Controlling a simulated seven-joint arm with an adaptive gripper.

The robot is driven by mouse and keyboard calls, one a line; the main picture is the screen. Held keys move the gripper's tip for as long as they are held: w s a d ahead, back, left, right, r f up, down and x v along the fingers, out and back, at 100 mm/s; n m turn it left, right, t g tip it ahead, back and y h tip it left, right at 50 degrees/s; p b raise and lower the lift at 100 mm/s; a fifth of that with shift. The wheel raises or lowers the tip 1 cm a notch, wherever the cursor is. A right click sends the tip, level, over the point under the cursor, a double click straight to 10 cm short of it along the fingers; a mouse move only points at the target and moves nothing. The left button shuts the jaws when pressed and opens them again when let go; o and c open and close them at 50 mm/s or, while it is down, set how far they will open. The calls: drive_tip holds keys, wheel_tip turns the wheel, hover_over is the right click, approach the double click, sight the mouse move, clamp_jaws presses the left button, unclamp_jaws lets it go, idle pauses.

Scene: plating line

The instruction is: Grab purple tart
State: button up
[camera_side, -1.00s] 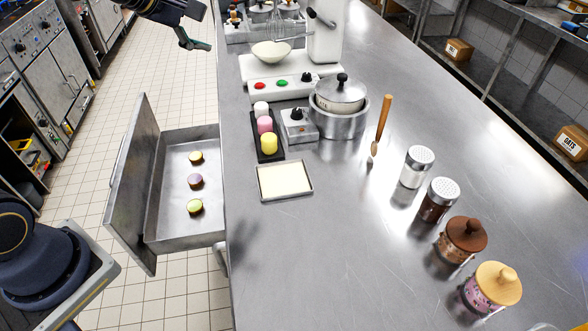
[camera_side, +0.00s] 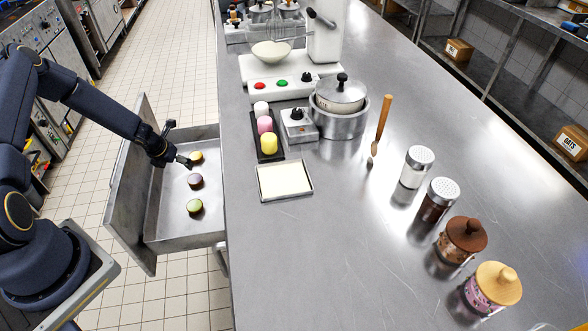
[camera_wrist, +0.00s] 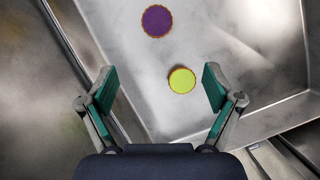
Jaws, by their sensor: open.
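The purple tart (camera_side: 195,182) lies in the open metal drawer (camera_side: 160,225), in the middle of a row of three tarts. In the wrist view it shows at the top (camera_wrist: 157,21), beyond the fingertips. A yellow tart (camera_side: 197,158) lies behind it and a green tart (camera_side: 194,206) in front of it in the side view. My gripper (camera_side: 184,160) is over the far part of the drawer, beside the yellow tart. In the wrist view my gripper (camera_wrist: 160,87) is open and empty. The yellow tart (camera_wrist: 182,80) shows between its fingers, nearer the right one.
The drawer's tall front panel (camera_side: 128,180) stands left of the tarts, and the steel counter (camera_side: 330,250) rises at their right. On the counter are a cream-filled tray (camera_side: 284,181) and a dark tray of colored cylinders (camera_side: 268,155). The drawer floor around the tarts is clear.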

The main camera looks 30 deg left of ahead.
hover_over(194, 179)
drive_tip(key=s+d, duration=0.2)
drive_tip(key=f, duration=0.9)
drive_tip(key=shift+s+f, duration=0.2)
drive_tip(key=shift+f, duration=0.05)
drive_tip(key=shift+a+x, duration=0.25)
drive_tip(key=shift+x, duration=0.8)
drive_tip(key=shift+w+a+f, duration=0.1)
drive_tip(key=shift+a+f, duration=0.05)
drive_tip(key=shift+f, duration=0.4)
drive_tip(key=shift+w, duration=0.2)
drive_tip(key=shift+x, duration=1.2)
drive_tip(key=shift+a, duration=0.1)
drive_tip(key=c, duration=0.8)
